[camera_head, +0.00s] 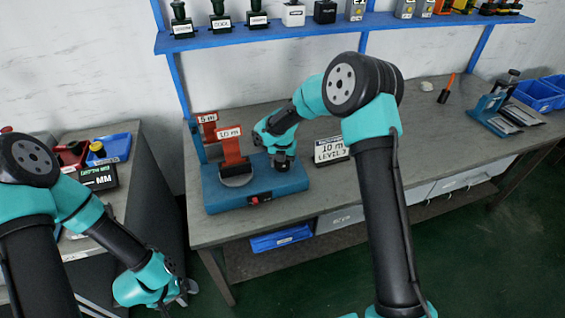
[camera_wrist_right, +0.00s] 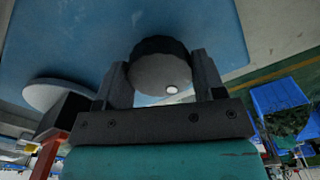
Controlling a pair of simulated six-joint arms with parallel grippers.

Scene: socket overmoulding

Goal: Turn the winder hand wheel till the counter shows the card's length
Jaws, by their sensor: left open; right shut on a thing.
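The winder (camera_head: 265,188) is a blue box on the bench, with a grey disc (camera_head: 236,180) and red uprights on top. The front red upright has a white label (camera_head: 229,133) that appears to read 10 m; one behind it (camera_head: 208,118) appears to read 5 m. Which one is the counter, I cannot tell. The card (camera_head: 331,150) reads 10 m, LEVEL 3. My right gripper (camera_head: 283,164) points down at the winder's right end. In the right wrist view its fingers are shut on the dark round hand wheel (camera_wrist_right: 161,66). My left gripper (camera_head: 178,292) is open and empty, low at left.
A side bench on the left holds a blue tray (camera_head: 112,149) and a black display box (camera_head: 100,177). A shelf (camera_head: 290,31) with small parts runs above the bench. Blue bins (camera_head: 540,95) and a blue stand (camera_head: 490,112) are at far right. The bench right of the card is mostly clear.

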